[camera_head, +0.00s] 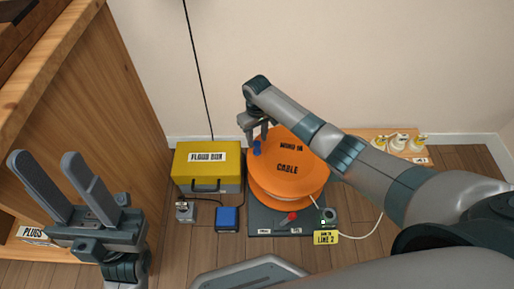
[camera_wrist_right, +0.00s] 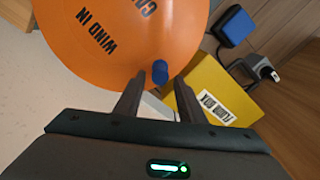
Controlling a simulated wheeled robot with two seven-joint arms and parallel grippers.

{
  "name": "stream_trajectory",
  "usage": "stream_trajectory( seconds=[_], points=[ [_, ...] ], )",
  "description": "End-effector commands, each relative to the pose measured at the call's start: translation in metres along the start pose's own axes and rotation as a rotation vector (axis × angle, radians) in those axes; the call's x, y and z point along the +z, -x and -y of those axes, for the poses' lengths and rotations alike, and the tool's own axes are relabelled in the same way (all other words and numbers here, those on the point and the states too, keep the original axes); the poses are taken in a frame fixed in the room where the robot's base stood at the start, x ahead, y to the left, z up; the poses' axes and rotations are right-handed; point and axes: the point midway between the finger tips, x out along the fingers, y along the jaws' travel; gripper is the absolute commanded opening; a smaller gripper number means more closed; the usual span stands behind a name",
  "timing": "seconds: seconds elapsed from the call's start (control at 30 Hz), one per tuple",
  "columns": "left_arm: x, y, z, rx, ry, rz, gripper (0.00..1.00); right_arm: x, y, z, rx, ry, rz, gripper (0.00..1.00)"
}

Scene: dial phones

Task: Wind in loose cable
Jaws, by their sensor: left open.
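The orange cable reel (camera_head: 300,172), marked "WIND IN" and "CABLE", sits on a dark base plate (camera_head: 262,220). A blue crank knob (camera_head: 257,149) stands near its left rim. A loose white cable (camera_head: 366,233) curves over the floor to the right of the base. My right gripper (camera_head: 258,134) is at the knob; in the right wrist view its two fingers (camera_wrist_right: 158,84) are apart, with the blue knob (camera_wrist_right: 160,72) between or just beyond their tips. I cannot tell whether they touch it. My left gripper (camera_head: 45,157) is open and empty, far left of the reel.
A yellow "FLOOD BOX" case (camera_head: 208,176), a blue box (camera_head: 228,218) and a small grey device (camera_head: 185,211) stand left of the reel. A red knob (camera_head: 292,216) and a yellow "LINE 2" tag (camera_head: 326,237) are at the base's front. A wooden cabinet (camera_head: 100,90) bounds the left.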

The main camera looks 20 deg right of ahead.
Motion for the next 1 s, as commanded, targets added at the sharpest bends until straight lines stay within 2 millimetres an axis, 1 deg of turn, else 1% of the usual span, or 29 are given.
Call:
stream_trajectory(
  seconds=[0.03, 0.1, 0.2, 0.3, 0.47, 0.73, 0.77, 0.8, 0.9, 1.0],
  points=[
    [-0.002, 0.002, 0.001, 0.001, -0.002, -0.031, 0.40, 0.001, -0.013, 0.000, 0.000, -0.001, 0.003, 0.36],
    [-0.006, 0.000, 0.002, 0.004, -0.004, -0.067, 0.40, 0.000, -0.023, 0.000, 0.000, 0.000, 0.001, 0.36],
    [-0.005, -0.003, 0.001, 0.002, 0.003, -0.078, 0.40, 0.000, -0.034, 0.001, -0.001, 0.000, 0.001, 0.36],
    [-0.004, -0.005, 0.000, 0.000, 0.009, -0.086, 0.40, 0.000, -0.042, 0.001, -0.001, 0.000, 0.000, 0.36],
    [-0.004, -0.008, -0.001, -0.001, 0.012, -0.092, 0.40, 0.000, -0.047, 0.000, -0.001, 0.001, 0.000, 0.36],
    [-0.004, -0.008, -0.001, -0.001, 0.013, -0.091, 0.40, 0.000, -0.047, 0.000, -0.001, 0.000, 0.000, 0.36],
    [-0.004, -0.008, -0.001, -0.001, 0.013, -0.091, 0.40, 0.000, -0.047, 0.000, -0.001, 0.001, 0.000, 0.31],
    [-0.004, -0.008, -0.001, -0.001, 0.013, -0.091, 0.40, 0.000, -0.047, 0.000, -0.001, 0.000, 0.000, 0.22],
    [-0.004, -0.008, -0.001, -0.001, 0.013, -0.091, 0.40, 0.000, -0.047, 0.000, -0.001, 0.000, 0.000, 0.00],
    [-0.004, -0.008, -0.001, -0.001, 0.013, -0.091, 0.40, 0.000, -0.047, 0.000, -0.001, 0.000, 0.000, 0.00]
  ],
)
